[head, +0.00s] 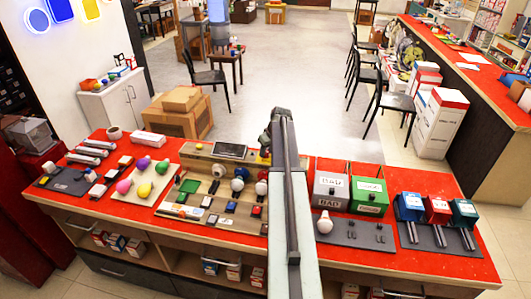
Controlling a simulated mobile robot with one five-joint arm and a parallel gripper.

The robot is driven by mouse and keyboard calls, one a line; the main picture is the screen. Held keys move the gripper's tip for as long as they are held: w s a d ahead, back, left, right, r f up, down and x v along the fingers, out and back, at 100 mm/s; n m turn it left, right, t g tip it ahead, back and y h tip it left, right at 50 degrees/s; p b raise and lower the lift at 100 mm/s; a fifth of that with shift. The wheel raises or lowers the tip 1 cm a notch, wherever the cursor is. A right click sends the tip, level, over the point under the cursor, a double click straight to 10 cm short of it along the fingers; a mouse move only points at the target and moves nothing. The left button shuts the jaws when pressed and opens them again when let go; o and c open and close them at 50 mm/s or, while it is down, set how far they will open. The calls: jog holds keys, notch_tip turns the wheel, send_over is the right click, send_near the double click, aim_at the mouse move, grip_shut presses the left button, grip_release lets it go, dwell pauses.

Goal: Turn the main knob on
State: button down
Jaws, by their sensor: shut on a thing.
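A wooden test board (195,152) with a dark display (230,150) stands in the middle of the red counter. My gripper (266,148) is at the board's back right corner, at the end of my raised arm, small and partly covered by the arm. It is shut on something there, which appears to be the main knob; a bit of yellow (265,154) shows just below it. The knob's shape and setting are hidden. White bulbs (237,184) and small switches sit on the board, left of my arm.
The red counter (140,228) also holds coloured bulbs (124,186) on a tray at left. Right of my arm stand a grey bin (330,188), a green bin (368,196) and blue, red and teal boxes (437,208). Open floor lies behind the counter.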

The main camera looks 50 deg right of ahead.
jog(key=m, duration=0.2)
jog(key=m+h, duration=0.1)
jog(key=shift+a+m+g, duration=0.2)
jog(key=shift+m+g, duration=0.1)
jog(key=shift+m, duration=0.1)
jog(key=m, duration=0.1)
jog(key=m+h, duration=0.1)
jog(key=m, duration=0.1)
jog(key=shift+w+m+g+h, duration=0.15)
jog(key=shift+m+g+h, duration=0.15)
jog(key=shift+g, duration=0.1)
jog(key=m+g, duration=0.1)
jog(key=m, duration=0.2)
jog(key=shift+h, duration=0.4)
jog(key=shift+m+g, duration=0.6)
jog(key=shift+m, duration=1.1)
jog(key=shift+d, duration=0.1)
jog(key=c, duration=1)
grip_release()
